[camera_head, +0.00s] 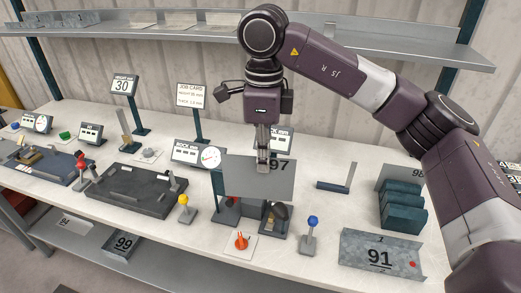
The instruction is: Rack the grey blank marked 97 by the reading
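The grey blank marked 97 (238,181) is upright near the middle of the bench. My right gripper (263,163) points down with its fingers closed at the blank's upper edge, partly covering its face beside the number. The blank stands over a teal-based fixture; I cannot tell whether it touches it. A round dial gauge (210,158) shows just left of the blank; its reading is too small to tell. My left gripper is not in view.
A bent plate marked 91 (380,258) lies at the front right. Yellow (184,200) and blue (313,221) knobbed levers and a red button (240,241) stand near the front. A sign reading 30 (123,86) and a job card (191,96) stand behind. A shelf crosses above.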

